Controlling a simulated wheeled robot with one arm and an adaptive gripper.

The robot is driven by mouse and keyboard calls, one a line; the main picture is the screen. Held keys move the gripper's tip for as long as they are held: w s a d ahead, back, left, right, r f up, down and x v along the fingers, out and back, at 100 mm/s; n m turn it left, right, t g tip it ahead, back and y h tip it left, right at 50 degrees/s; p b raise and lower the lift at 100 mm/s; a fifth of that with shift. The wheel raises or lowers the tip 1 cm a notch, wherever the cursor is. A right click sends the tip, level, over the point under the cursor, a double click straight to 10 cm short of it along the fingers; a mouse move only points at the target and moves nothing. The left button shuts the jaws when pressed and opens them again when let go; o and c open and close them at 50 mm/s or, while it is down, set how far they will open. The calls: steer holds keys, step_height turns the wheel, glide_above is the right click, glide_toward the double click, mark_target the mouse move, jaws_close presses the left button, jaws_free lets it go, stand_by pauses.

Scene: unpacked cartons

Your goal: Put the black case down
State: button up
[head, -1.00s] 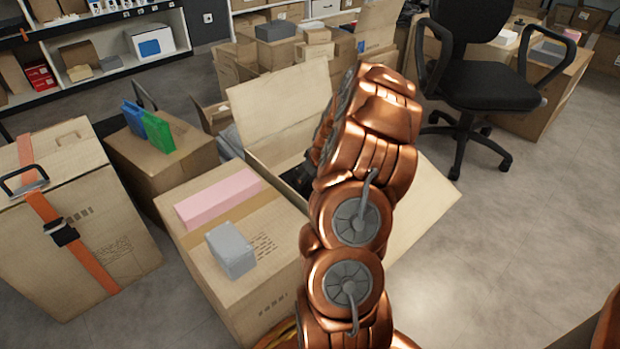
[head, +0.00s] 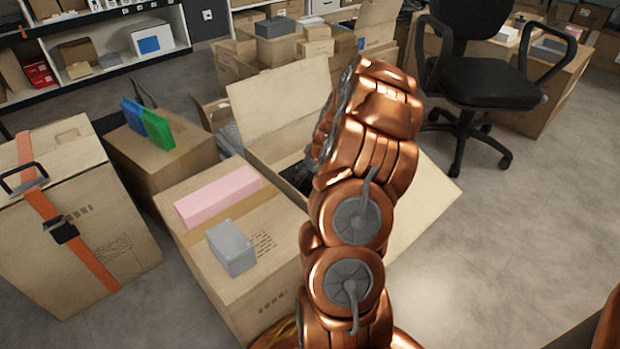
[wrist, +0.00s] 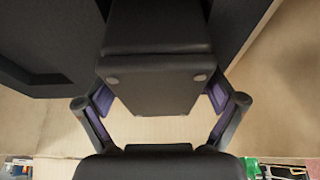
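The black case (wrist: 158,78) fills the upper middle of the wrist view, with two pale round dots on its near face. My gripper (wrist: 159,96) has its fingers on both sides of the case, with the purple pads against its sides. In the head view my arm hides the gripper and most of what it holds. The open carton (head: 280,105) stands behind my arm with its flaps spread. Some dark material (head: 297,172) shows inside it, but I cannot tell whether this is the case.
A closed carton in front carries a pink box (head: 218,196) and a grey box (head: 232,248). A strapped carton (head: 85,225) stands left, and a carton with blue and green folders (head: 158,130) behind. An office chair (head: 485,85) stands right. Floor (head: 500,240) at right is clear.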

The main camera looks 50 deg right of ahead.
steer(key=p+v, duration=0.3)
steer(key=v, duration=0.9)
steer(key=s+a+r+n+g+y, duration=0.1)
steer(key=s+a+r+g, duration=0.15)
steer(key=a, duration=1.15)
steer(key=s+a+r+n+g+y, duration=0.1)
steer(key=a+r, duration=0.3)
steer(key=a, duration=1)
steer(key=s+a+r+g, duration=0.1)
steer(key=s+a+g, duration=0.1)
steer(key=s+a, duration=0.4)
steer(key=s+a+r+g+h, duration=0.1)
steer(key=s+a, duration=0.5)
steer(key=s, duration=0.9)
steer(key=shift+r+m+g+h, duration=0.3)
steer(key=shift+r+g, duration=0.15)
steer(key=shift+g, duration=0.2)
steer(key=shift+a, duration=0.1)
